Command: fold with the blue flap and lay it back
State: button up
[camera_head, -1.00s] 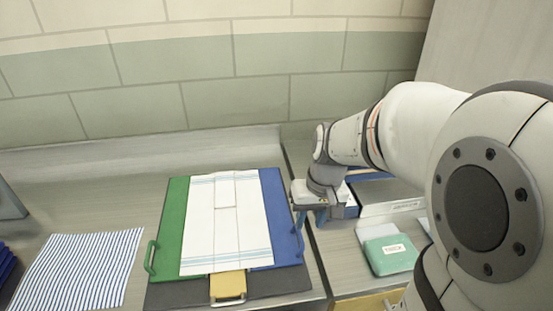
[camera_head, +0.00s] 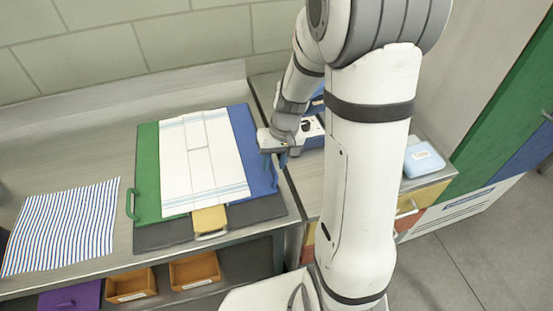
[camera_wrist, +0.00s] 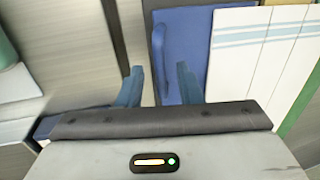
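The folding board has a dark grey base (camera_head: 163,236), a green flap (camera_head: 148,165) on the left, a blue flap (camera_head: 243,130) on the right and a yellow flap (camera_head: 209,218) in front. All three flaps look flat. A white cloth (camera_head: 180,170) with pale blue stripes lies over the middle, with lengthwise fold edges. My gripper (camera_head: 275,161) is at the blue flap's right edge, by its handle. In the wrist view my gripper (camera_wrist: 160,80) has its fingers apart, with the blue handle (camera_wrist: 158,48) showing between and beyond them. Contact is unclear.
A blue-striped cloth (camera_head: 65,227) lies on the counter to the left. Orange bins (camera_head: 195,270) and a purple one (camera_head: 70,298) sit below. A light blue packet (camera_head: 423,159) lies on the right-hand unit. My arm hides much of that unit.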

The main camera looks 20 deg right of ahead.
jog(key=shift+c, duration=0.3)
grip_shut()
